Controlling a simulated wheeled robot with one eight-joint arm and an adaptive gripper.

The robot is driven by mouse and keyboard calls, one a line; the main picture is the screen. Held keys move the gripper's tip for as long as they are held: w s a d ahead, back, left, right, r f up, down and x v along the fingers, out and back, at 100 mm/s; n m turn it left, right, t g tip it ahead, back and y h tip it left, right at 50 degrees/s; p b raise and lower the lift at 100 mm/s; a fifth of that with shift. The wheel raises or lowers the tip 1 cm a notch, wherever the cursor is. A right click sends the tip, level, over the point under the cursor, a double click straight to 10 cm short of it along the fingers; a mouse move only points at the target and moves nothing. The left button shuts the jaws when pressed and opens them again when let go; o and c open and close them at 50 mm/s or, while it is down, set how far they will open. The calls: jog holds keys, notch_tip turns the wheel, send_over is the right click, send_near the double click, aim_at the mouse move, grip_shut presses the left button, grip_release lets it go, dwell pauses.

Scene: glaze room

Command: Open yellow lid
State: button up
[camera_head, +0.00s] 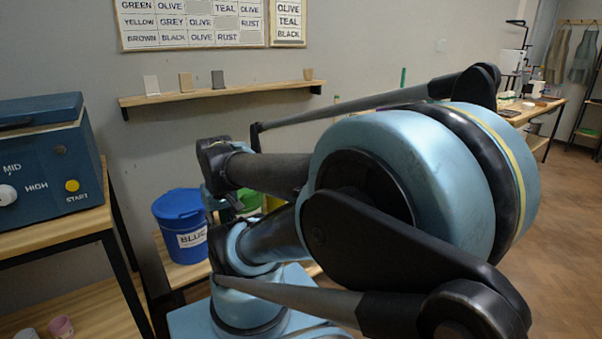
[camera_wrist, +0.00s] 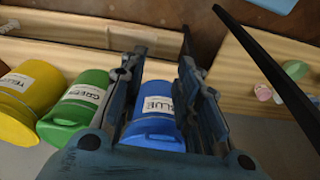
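The yellow bucket (camera_wrist: 38,90), labelled YELLOW, is at the left edge of the wrist view. In the head view only a sliver of yellow (camera_head: 271,204) shows behind my arm. My gripper (camera_wrist: 158,65) is open, its two dark fingers spread on either side of the blue bucket (camera_wrist: 155,112) in the wrist view. No contact with it is clear. The yellow bucket is left of my gripper, beyond the green bucket.
The green bucket (camera_wrist: 82,100) stands between the yellow and blue ones on a wooden shelf (camera_wrist: 60,28). The blue bucket also shows in the head view (camera_head: 181,218). A blue kiln-like box (camera_head: 45,155) stands on a table at left. A wall shelf (camera_head: 220,92) holds small tiles.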

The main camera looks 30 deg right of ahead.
jog(key=w+d+r+m, duration=0.9)
jog(key=w+d+r, duration=0.4)
jog(key=w+d+r+m, duration=0.1)
jog(key=w+d+m, duration=0.15)
jog(key=d, duration=0.45)
jog(key=w+d+r+m, duration=0.2)
jog(key=w+d, duration=0.1)
jog(key=d, duration=0.3)
jog(key=d+f+m, duration=0.1)
jog(key=d+m, duration=0.3)
jog(key=d, duration=1.1)
jog(key=w+f, duration=0.1)
jog(key=f, duration=0.4)
jog(key=w+f, duration=0.1)
jog(key=f, duration=0.4)
jog(key=w+f, duration=0.1)
jog(key=f, duration=0.5)
jog(key=shift+w+a, duration=0.15)
jog(key=shift+w, duration=0.1)
jog(key=shift+c, duration=0.2)
grip_shut()
